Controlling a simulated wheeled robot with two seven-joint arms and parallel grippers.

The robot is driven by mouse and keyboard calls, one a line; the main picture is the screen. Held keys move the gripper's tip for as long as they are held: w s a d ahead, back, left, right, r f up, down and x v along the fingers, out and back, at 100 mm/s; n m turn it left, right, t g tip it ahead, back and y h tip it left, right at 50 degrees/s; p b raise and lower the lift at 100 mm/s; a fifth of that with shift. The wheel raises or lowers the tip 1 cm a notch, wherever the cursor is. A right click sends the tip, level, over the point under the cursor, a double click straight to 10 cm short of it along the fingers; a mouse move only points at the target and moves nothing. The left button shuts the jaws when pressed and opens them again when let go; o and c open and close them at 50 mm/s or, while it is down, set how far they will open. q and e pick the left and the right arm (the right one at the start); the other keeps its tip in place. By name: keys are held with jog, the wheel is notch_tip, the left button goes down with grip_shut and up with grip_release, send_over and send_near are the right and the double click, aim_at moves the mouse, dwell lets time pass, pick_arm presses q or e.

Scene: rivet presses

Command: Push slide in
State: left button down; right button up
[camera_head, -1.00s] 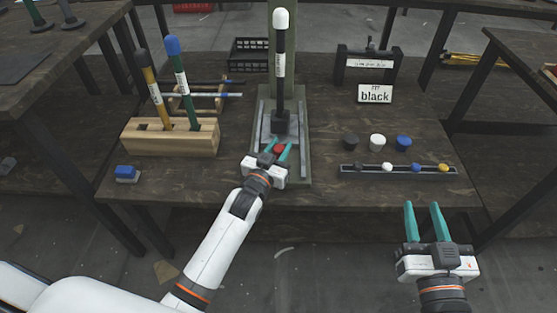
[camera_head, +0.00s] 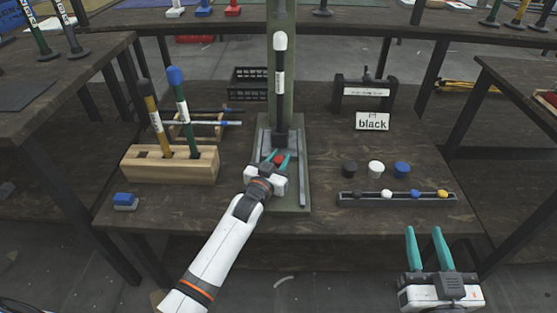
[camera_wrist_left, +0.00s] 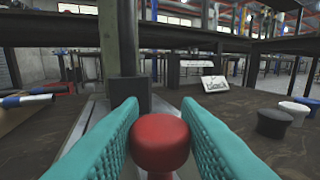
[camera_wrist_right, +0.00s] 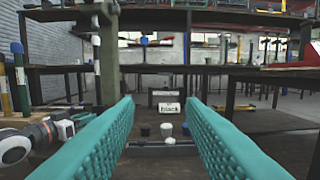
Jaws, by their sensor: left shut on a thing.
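The press (camera_head: 290,180) stands at the table's middle, with a grey-green post and a metal base with rails. A black rod with a white cap (camera_head: 280,75) stands upright in it. A red knob (camera_head: 279,159) sits at the front of the slide, low on the base. My left gripper (camera_head: 276,163) is shut on the red knob; in the left wrist view the teal fingers lie on both sides of the knob (camera_wrist_left: 160,143). The slide itself is mostly hidden behind the gripper. My right gripper (camera_head: 427,250) is open and empty in front of the table's front edge.
A wooden block (camera_head: 170,165) holds two capped rods at the left. A blue-topped block (camera_head: 124,201) lies near the front left. Black, white and blue caps (camera_head: 376,168) stand at right behind a narrow tray (camera_head: 398,199). A sign reading "black" (camera_head: 372,121) stands behind them.

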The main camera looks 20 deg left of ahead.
pick_arm(q)
jog(key=c, duration=1.4)
grip_release()
jog(key=shift+w+a+r, duration=0.15)
jog(key=shift+r, duration=0.1)
jog(key=shift+c, duration=0.2)
jog(key=o, duration=0.4)
jog(key=shift+w+f, duration=0.15)
jog(key=shift+f, duration=0.05)
jog(key=shift+c, duration=0.2)
pick_arm(e)
jog(key=shift+w, duration=0.2)
pick_arm(q)
jog(key=shift+s, duration=0.35)
jog(key=s+p, duration=0.1)
jog(key=s, duration=0.2)
jog(key=s+p, duration=0.1)
jog(key=s, duration=0.2)
jog(key=s+a+p, duration=0.1)
jog(key=s, duration=0.3)
jog(key=shift+s+a, duration=0.1)
jog(key=shift+s, duration=0.6)
pick_arm(e)
jog(key=s+d+f+g+h, duration=0.2)
jog(key=s+f+g, duration=0.3)
jog(key=f+g, duration=0.3)
notch_tip(320, 180, down, 3)
jog(key=shift+s+d+f+g+h, duration=0.1)
jog(key=shift+s+d+g+h, duration=0.1)
jog(key=shift+d+g+h, duration=0.3)
